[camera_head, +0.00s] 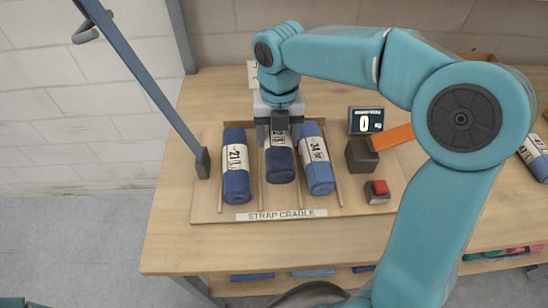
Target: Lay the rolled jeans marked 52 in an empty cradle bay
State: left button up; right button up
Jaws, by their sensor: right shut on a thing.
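My right gripper (279,128) reaches down from above and is shut on a dark blue rolled pair of jeans (280,168). The roll has a white label band that shows a 2 and a 5; the gripper hides its upper end. It is in or just above the middle bay of the strap cradle (210,213), between two other rolls; I cannot tell whether it touches the board. A roll marked 21 (236,185) lies in the left bay, and a roll marked 34 (318,175) lies in the right bay. My left gripper is not in view.
A small display reading 0 (366,121), a dark block (361,155) and a red button (379,188) stand right of the cradle. A grey post with a strap (150,85) rises at its left. Another roll (537,158) lies at the far right. The front of the wooden table (270,250) is clear.

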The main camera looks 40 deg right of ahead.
notch_tip(320, 180, down, 6)
jog(key=shift+s+d+r, duration=0.1)
jog(key=shift+f, duration=0.3)
